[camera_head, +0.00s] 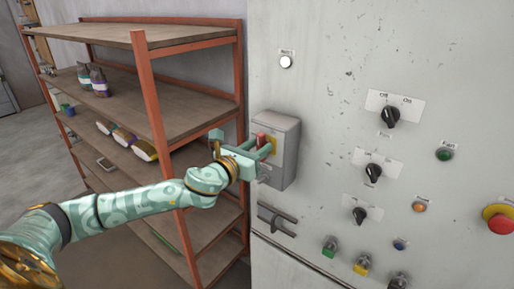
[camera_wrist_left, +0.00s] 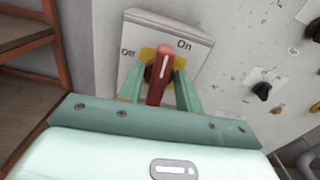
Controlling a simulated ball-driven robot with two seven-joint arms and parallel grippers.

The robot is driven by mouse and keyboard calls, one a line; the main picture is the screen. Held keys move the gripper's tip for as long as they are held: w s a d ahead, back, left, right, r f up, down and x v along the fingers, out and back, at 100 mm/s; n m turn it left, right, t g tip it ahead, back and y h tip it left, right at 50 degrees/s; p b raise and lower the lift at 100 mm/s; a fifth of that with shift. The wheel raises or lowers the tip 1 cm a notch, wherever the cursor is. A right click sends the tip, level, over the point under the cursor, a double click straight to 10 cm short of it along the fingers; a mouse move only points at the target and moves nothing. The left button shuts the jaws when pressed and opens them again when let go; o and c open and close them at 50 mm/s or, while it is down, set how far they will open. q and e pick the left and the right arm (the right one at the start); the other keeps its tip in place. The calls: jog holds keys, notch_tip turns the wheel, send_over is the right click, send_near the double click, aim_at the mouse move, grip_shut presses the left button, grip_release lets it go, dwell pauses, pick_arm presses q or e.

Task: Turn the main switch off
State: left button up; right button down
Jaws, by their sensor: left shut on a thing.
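The main switch is a grey box (camera_head: 287,150) on the pale panel, with a red handle (camera_head: 261,139) on a yellow plate. In the left wrist view the red handle (camera_wrist_left: 160,78) has a white line on it. "On" is printed at the upper right of the box face and "Off" at the left. My left gripper (camera_head: 262,149) is shut on the red handle, with one green finger on each side of it. The handle stands nearly upright in the left wrist view; I cannot tell its exact setting. My right gripper is not in view.
The panel carries rotary knobs (camera_head: 390,116), small buttons and a red emergency button (camera_head: 500,222) to the right of the switch. A bar handle (camera_head: 277,220) sits below the box. A wooden shelf rack (camera_head: 150,90) with orange posts stands close on the left.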

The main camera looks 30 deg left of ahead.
pick_arm(q)
jog(key=n+p, duration=0.1)
jog(key=n, duration=0.3)
jog(key=shift+a+n, duration=0.15)
jog(key=shift+n, duration=0.25)
jog(key=shift+a+f+n+p, duration=0.15)
jog(key=shift+n+p, duration=1.2)
jog(key=shift+n, duration=1.75)
jog(key=shift+a+f+n+p, duration=0.15)
jog(key=shift+n+p, duration=1.15)
jog(key=shift+n, duration=1.8)
jog(key=shift+d+f, duration=0.1)
jog(key=o, duration=0.6)
